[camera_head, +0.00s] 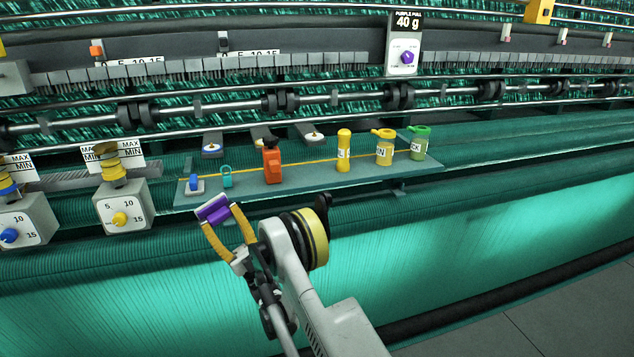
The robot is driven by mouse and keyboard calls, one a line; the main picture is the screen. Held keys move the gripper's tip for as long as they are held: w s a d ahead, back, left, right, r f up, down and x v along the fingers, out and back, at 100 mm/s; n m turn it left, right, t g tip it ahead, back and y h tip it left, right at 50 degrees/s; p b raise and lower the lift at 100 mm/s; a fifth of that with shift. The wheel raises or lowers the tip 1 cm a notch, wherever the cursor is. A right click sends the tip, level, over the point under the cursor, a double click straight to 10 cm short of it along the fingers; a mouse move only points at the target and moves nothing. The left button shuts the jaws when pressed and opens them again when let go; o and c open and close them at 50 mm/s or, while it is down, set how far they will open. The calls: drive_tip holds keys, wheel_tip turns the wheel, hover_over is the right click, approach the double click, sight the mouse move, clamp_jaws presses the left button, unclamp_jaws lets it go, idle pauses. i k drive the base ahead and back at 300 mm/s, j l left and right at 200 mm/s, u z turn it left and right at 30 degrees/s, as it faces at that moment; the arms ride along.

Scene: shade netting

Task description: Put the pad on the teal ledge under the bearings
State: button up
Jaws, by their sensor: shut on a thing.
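My gripper (217,212) has yellow-orange fingers and is shut on a small purple and white block (213,207), which looks like the pad. It holds the block in front of the ledge's left front edge in the picture; the exact gap cannot be told. The teal ledge (310,177) is a long flat shelf with a yellow line along it. Dark bearings (281,101) sit on the grey shaft above and behind the ledge.
On the ledge stand a blue-and-white item (194,184), a teal clip (227,177), an orange tool (272,163), a yellow bottle (344,151), a yellow can (384,148) and a green can (420,143). Dial boxes (124,208) stand left. The ledge's middle has bare room.

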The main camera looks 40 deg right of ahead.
sight(300, 176)
drive_tip(key=k+z, duration=0.15)
drive_tip(key=z, duration=0.25)
drive_tip(key=k+l+z, duration=0.1)
drive_tip(key=z, duration=0.35)
drive_tip(key=k+l+z, duration=0.2)
drive_tip(key=z, duration=0.2)
drive_tip(key=k+l+z, duration=0.15)
drive_tip(key=z, duration=0.25)
